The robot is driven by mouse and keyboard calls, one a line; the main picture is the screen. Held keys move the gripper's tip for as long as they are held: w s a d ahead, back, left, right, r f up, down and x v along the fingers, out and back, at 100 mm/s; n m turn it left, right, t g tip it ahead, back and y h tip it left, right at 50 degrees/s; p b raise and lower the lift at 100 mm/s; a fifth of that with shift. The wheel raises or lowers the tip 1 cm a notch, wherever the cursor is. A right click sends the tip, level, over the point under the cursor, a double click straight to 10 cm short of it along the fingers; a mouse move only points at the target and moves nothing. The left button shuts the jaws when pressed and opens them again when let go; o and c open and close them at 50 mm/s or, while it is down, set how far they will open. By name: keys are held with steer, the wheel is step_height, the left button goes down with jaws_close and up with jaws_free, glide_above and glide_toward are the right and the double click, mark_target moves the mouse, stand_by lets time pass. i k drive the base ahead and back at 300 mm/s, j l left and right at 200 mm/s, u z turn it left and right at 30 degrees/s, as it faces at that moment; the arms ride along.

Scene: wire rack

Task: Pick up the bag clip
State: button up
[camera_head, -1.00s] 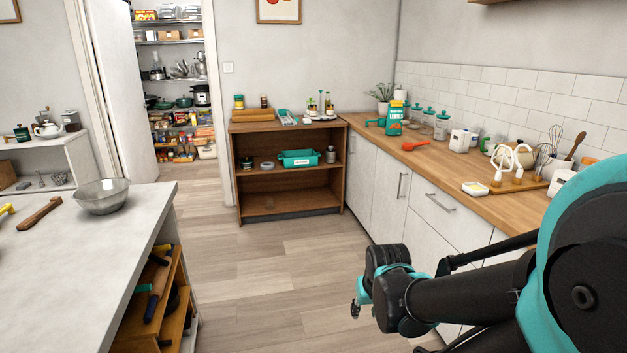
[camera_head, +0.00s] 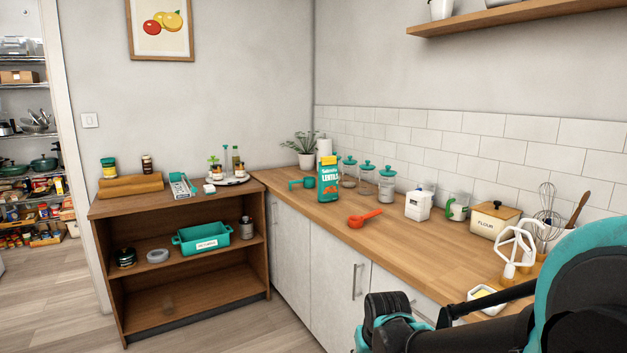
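I cannot make out a bag clip for certain. My gripper's fingertips do not show in this view.
A low brown shelf (camera_head: 190,294) at left holds a teal bin (camera_head: 202,238). Floor at lower left is clear.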

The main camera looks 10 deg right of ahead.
mark_target(331, 159)
steer(key=i+j+z, duration=0.15)
steer(key=i, duration=0.45)
steer(key=i+j+z, duration=0.15)
steer(key=j, duration=0.25)
steer(key=i+j+z, duration=0.15)
steer(key=i+j, duration=0.2)
